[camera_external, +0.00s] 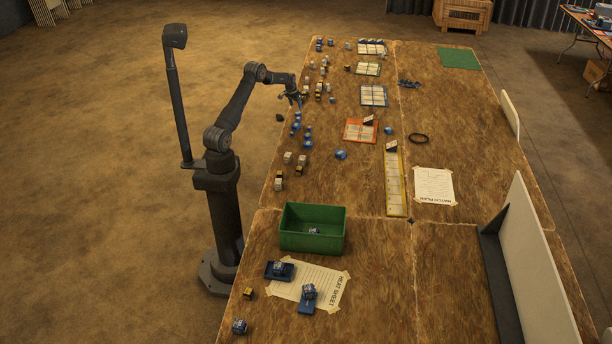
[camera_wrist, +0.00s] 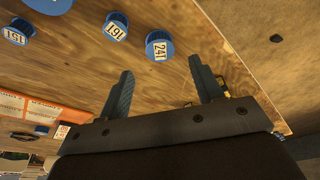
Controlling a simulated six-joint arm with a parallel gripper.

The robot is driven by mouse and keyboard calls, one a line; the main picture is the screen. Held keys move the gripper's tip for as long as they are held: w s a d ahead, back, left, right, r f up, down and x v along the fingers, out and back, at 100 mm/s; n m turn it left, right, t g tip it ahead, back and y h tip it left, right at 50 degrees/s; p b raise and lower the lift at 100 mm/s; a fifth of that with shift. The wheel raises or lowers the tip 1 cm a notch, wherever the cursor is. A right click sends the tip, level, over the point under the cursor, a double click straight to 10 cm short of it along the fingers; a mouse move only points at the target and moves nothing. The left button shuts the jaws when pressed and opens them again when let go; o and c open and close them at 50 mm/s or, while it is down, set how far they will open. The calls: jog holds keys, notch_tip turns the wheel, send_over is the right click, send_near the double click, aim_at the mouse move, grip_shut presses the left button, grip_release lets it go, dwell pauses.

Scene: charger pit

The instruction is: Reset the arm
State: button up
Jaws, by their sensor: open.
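My gripper (camera_wrist: 162,90) is open in the wrist view, its two dark fingers spread apart with nothing between them. In the external view my gripper (camera_external: 297,101) hangs over the left edge of the wooden table (camera_external: 436,115), near its far half. Several blue pieces with white number labels lie near it. In the wrist view one labelled 241 (camera_wrist: 159,46) lies beyond the fingers, with one labelled 191 (camera_wrist: 115,27) and one labelled 151 (camera_wrist: 15,32) to its left.
A green bin (camera_external: 312,241) with a blue piece inside stands at the near left. Coloured grid cards, including an orange one (camera_external: 353,137) and a long yellow one (camera_external: 395,187), lie mid-table. White upright panels (camera_external: 537,267) line the right side. Bare wood lies around the black ring (camera_external: 419,138).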

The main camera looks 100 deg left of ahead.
aim_at(298, 113)
jog(key=x, duration=0.6)
jog(key=shift+a+f, duration=0.1)
jog(key=shift+r, duration=1.15)
jog(key=shift+f, duration=0.1)
